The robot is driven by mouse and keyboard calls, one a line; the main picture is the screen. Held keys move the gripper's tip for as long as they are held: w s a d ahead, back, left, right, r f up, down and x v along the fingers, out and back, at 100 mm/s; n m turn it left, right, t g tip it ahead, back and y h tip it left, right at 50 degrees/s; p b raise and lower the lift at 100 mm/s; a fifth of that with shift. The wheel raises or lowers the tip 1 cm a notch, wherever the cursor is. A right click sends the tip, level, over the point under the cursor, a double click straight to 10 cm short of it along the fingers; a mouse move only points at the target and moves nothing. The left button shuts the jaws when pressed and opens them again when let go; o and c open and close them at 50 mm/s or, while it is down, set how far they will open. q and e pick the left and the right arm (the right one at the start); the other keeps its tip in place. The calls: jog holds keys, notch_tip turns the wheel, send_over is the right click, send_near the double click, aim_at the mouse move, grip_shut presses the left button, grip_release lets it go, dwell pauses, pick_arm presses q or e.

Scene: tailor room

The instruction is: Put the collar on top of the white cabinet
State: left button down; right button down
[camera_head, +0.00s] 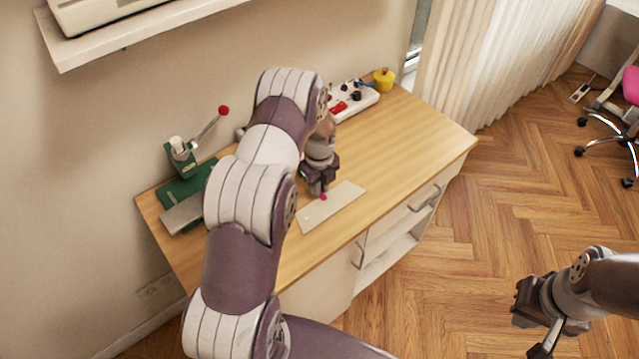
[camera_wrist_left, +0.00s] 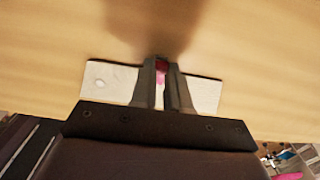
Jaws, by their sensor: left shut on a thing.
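The collar (camera_head: 335,204) is a flat, pale beige strip with a small white dot near one end. It lies flat along the wooden top of the white cabinet (camera_head: 400,140), near its front edge. My left gripper (camera_head: 322,196) points down at the middle of the strip and is shut on it, with a small pink-red piece between the fingertips. The collar also shows in the left wrist view (camera_wrist_left: 107,82), on both sides of the fingers (camera_wrist_left: 160,75), which hide its middle. My right gripper (camera_head: 535,320) is over the floor at the lower right; its finger gap is unclear.
A green press (camera_head: 190,165) with a red-knobbed lever stands on the cabinet's left end. A white tray of small items (camera_head: 352,100) and a yellow pot (camera_head: 384,79) are at the back. A wall shelf (camera_head: 130,30) overhangs the left. The top's right part is clear.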

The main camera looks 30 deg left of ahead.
pick_arm(q)
jog(key=shift+f, duration=0.15)
jog(key=c, duration=1.1)
grip_release()
notch_tip(320, 180, up, 11)
jog(key=b, duration=0.1)
jog(key=s+d+r+n, duration=0.2)
jog(key=s+d+n, duration=0.2)
jog(key=s+n, duration=0.2)
jog(key=s+d+r+n+t, duration=0.1)
jog(key=s+d+r+n, duration=0.2)
jog(key=s+n, duration=0.4)
jog(key=s+d+r+n, duration=0.2)
jog(key=s+d+n, duration=0.3)
jog(key=s+n, duration=0.2)
jog(key=shift+r+n, duration=0.2)
jog(key=shift+n, duration=0.9)
